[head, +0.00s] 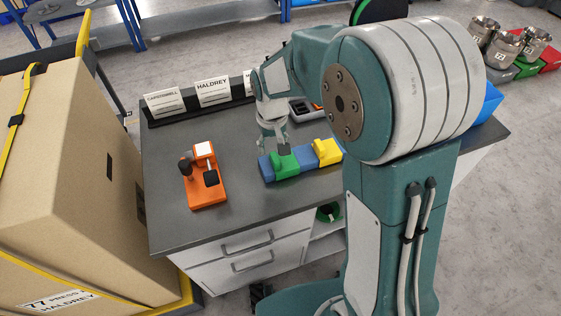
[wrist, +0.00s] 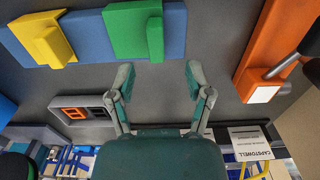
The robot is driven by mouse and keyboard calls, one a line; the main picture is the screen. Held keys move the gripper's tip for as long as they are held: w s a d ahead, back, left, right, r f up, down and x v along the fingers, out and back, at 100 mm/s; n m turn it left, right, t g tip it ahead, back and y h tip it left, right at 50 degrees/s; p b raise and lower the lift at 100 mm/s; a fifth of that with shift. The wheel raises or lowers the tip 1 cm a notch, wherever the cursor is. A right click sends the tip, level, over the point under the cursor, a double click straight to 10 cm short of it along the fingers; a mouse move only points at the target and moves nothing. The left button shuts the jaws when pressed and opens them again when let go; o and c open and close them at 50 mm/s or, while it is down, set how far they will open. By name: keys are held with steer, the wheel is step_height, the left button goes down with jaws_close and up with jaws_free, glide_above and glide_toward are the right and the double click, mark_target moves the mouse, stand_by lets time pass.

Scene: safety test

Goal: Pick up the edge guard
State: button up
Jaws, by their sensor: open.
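On the grey bench top, a blue bar (head: 306,158) carries a green block-shaped piece (head: 285,166) and a yellow one (head: 328,152). I cannot tell for sure which piece is the edge guard. In the wrist view the blue bar (wrist: 87,38) runs along the top, with the green piece (wrist: 130,30) to the right of the yellow piece (wrist: 45,40). My gripper (head: 273,143) is above the bench near the green piece in the head view. In the wrist view my gripper (wrist: 158,76) has its two fingers apart with nothing between them, just below the green piece.
An orange fixture (head: 207,187) with black knobs stands left of the blue bar. Name cards (head: 212,91) line the back edge, beside a grey tray (head: 303,108). A large cardboard box (head: 65,190) stands left of the bench. Bare bench lies between fixture and bar.

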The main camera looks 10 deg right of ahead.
mark_target(275, 156)
steer(key=shift+d+f, duration=0.1)
steer(key=shift+f, duration=0.25)
step_height(275, 156, down, 5)
steer(key=shift+w, duration=0.1)
steer(key=shift+d, duration=0.1)
steer(key=shift+c, duration=1.2)
jaws_close()
